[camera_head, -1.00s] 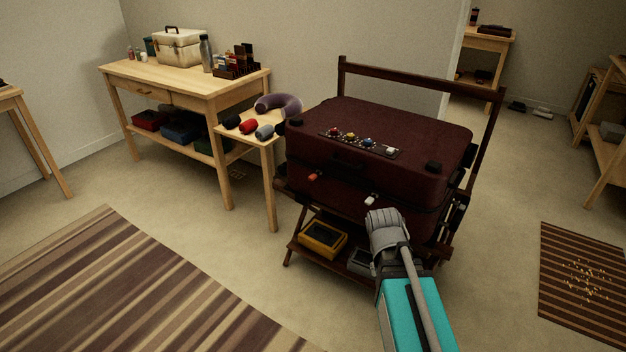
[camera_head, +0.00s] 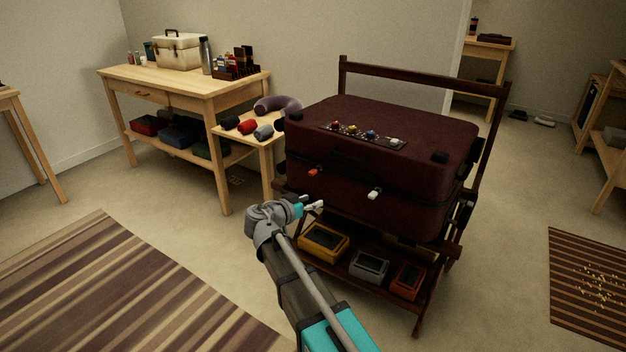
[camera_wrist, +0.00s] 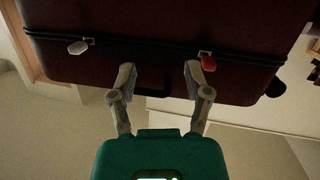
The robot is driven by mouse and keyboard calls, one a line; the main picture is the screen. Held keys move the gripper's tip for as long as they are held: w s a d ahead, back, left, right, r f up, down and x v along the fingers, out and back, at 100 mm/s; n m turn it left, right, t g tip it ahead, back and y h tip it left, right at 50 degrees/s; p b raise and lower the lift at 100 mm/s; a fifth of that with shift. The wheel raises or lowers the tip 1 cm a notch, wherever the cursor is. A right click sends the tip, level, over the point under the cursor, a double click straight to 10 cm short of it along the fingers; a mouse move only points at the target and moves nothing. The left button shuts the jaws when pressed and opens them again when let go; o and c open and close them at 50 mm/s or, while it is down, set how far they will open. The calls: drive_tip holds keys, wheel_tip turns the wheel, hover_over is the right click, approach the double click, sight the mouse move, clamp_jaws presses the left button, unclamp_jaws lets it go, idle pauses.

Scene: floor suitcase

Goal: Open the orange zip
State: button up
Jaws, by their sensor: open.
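The dark red suitcase (camera_head: 400,140) lies on a dark wooden rack, with a black zip line along its front. An orange zip pull (camera_head: 313,173) sits on that line at the left, and a white pull (camera_head: 375,194) sits further right. My gripper (camera_head: 316,205) is open and empty, in front of the suitcase just below the orange pull. In the wrist view, turned over, my open gripper (camera_wrist: 160,72) has the orange pull (camera_wrist: 207,61) by its right fingertip and the white pull (camera_wrist: 78,47) off to the left. Whether a fingertip touches the orange pull cannot be told.
The rack's lower shelf holds a yellow box (camera_head: 323,242), a grey box (camera_head: 369,267) and a red box (camera_head: 407,281). A small side table (camera_head: 262,139) with rolled items and a neck pillow stands left of the suitcase. Open floor lies in front.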

sight(310, 174)
drive_tip(key=a+r+t, duration=0.2)
drive_tip(key=a+t, duration=0.1)
drive_tip(key=a, duration=0.4)
drive_tip(key=shift+w+a+r+b, duration=0.15)
drive_tip(key=shift+w+a+b, duration=0.1)
drive_tip(key=shift+w+b, duration=0.2)
drive_tip(key=shift+w+d, duration=0.1)
drive_tip(key=x, duration=1.3)
drive_tip(key=shift+w+d, duration=0.1)
drive_tip(key=shift+w, duration=0.15)
clamp_jaws()
